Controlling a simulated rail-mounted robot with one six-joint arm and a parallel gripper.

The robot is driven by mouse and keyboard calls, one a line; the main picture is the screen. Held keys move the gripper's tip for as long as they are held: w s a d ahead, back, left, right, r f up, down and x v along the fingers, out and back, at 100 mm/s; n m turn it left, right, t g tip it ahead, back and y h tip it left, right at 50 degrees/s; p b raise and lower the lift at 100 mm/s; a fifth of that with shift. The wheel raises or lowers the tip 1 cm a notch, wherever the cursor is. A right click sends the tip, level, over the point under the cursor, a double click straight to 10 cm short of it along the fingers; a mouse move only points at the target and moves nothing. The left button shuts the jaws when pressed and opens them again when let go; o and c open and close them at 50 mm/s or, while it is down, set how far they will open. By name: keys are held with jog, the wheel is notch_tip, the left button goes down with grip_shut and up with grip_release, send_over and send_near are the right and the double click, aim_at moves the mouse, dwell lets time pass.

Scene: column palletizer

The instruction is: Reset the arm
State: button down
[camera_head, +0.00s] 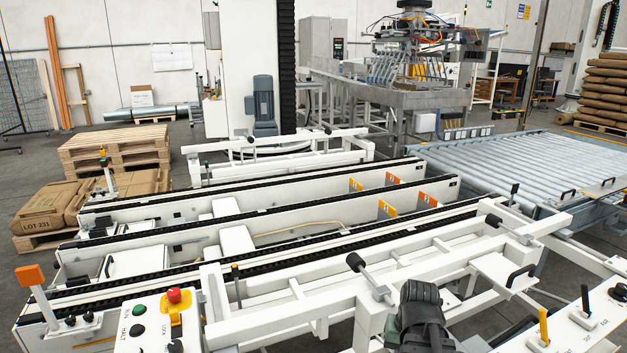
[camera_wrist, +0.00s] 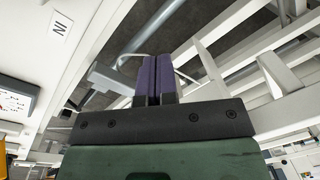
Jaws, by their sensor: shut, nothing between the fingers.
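My gripper (camera_wrist: 153,75) shows in the wrist view, with its two purple-padded fingers pressed together and nothing between them. Its dark bracket and green body fill the lower middle of that view. The fingers point toward white frame beams and dark grey floor, with no object touching them that I can make out. In the head view a dark, rounded part of my arm shows at the bottom, right of centre, in front of the white conveyor frame (camera_head: 290,290). The fingers cannot be made out there.
A control panel with a red emergency button (camera_head: 174,296) stands at the lower left. Levers and another panel (camera_head: 570,325) are at the lower right. A roller conveyor (camera_head: 520,165) lies at the right. Pallets (camera_head: 115,150) and stacked brown sacks (camera_head: 95,195) stand at the left.

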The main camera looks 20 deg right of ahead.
jog(key=w+a+n, duration=0.3)
jog(key=a, duration=0.8)
jog(key=w+a+n, duration=0.2)
jog(key=a+n, duration=0.2)
jog(key=a, duration=0.7)
notch_tip(320, 180, up, 18)
jog(key=p, duration=1.8)
jog(key=shift+d+g+h, duration=0.2)
jog(key=shift+g+h, duration=0.1)
jog(key=shift+h, duration=0.1)
